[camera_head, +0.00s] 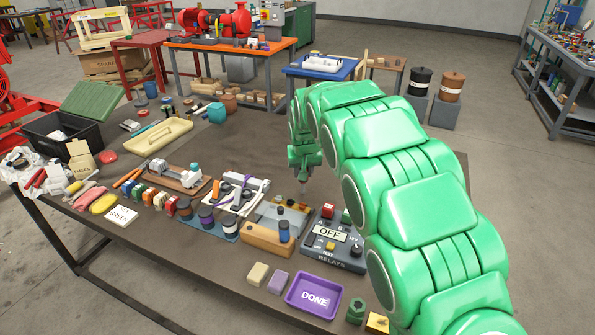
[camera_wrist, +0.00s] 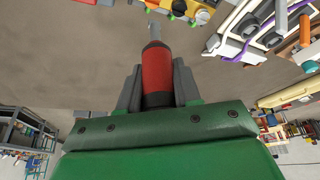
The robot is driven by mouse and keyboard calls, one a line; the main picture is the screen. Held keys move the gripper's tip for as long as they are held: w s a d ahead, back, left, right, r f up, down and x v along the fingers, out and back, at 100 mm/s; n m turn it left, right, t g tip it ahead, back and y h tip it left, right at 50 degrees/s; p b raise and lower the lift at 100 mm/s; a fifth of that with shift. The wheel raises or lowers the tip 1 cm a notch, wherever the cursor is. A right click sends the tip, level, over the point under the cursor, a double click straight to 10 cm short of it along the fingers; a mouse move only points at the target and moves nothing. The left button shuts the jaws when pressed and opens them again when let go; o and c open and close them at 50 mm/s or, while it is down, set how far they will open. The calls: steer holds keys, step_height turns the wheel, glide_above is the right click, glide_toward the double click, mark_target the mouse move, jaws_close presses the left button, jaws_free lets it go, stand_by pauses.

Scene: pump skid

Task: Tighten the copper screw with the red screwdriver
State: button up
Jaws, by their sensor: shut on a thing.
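My gripper (camera_head: 304,163) (camera_wrist: 157,72) is shut on the red screwdriver (camera_wrist: 156,68), with one grey finger on each side of the red handle. In the wrist view the screwdriver's grey shaft points away from my gripper toward the top edge. In the head view my gripper points down above the back of the bench, behind the grey relay box (camera_head: 318,254). Only a thin bit of the screwdriver shows below it there. I cannot make out the copper screw in either view; it may be too small or hidden.
The crowded bench holds a tan block with a blue cylinder (camera_head: 268,238), a white fixture (camera_head: 240,193), a purple DONE tray (camera_head: 314,297) and a black bin (camera_head: 62,131). My arm hides the bench's right end. Bare bench top lies behind the fixtures.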

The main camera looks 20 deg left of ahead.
mark_target(302, 184)
steer(key=shift+f, duration=1.95)
steer(key=shift+f, duration=0.8)
stand_by(0.9)
steer(key=shift+m+h, duration=0.4)
steer(key=shift+m, duration=0.8)
steer(key=shift+m+t+h, duration=0.3)
steer(key=shift+m, duration=0.5)
